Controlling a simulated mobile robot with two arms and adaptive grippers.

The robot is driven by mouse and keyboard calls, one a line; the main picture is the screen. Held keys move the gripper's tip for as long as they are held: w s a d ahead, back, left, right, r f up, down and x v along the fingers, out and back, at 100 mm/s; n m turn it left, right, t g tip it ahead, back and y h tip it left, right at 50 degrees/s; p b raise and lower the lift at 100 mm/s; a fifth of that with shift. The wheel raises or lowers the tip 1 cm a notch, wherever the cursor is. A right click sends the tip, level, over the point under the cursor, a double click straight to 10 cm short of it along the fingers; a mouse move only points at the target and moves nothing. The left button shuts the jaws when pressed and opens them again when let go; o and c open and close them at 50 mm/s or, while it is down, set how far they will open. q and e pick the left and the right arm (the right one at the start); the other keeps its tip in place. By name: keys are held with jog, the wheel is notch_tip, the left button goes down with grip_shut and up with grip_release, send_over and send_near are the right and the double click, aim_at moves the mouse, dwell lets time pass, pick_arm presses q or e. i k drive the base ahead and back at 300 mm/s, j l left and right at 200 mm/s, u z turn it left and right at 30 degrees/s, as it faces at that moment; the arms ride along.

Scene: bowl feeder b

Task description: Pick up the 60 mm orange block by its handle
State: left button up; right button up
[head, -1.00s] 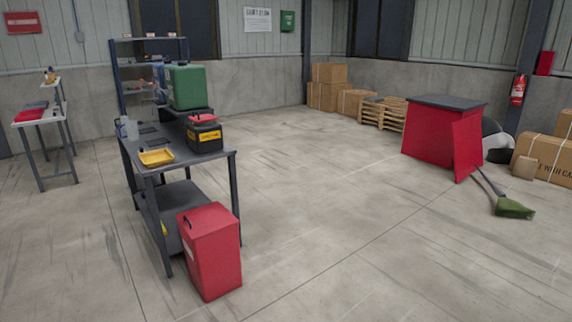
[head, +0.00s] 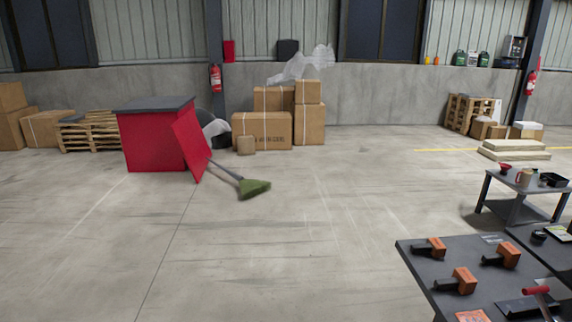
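Three orange blocks with black handles lie on a dark table (head: 412,262) at the lower right of the head view. One block (head: 437,244) is at the back left of the table, one block (head: 509,253) is to its right, and one block (head: 464,278) is nearer the front. Their handles point to the left. The nearest one looks a little larger, but I cannot tell which block is 60 mm. Neither of my grippers is in view.
A red-headed tool (head: 537,290) lies by the blocks. A smaller grey table (head: 512,184) with several items stands behind. A red cabinet (head: 150,142), a green broom head (head: 254,188) and cardboard boxes (head: 262,128) are farther left. The middle floor is clear.

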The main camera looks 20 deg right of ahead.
aim_at(506, 253)
jog(key=i+z, duration=0.4)
jog(key=i, duration=1.4)
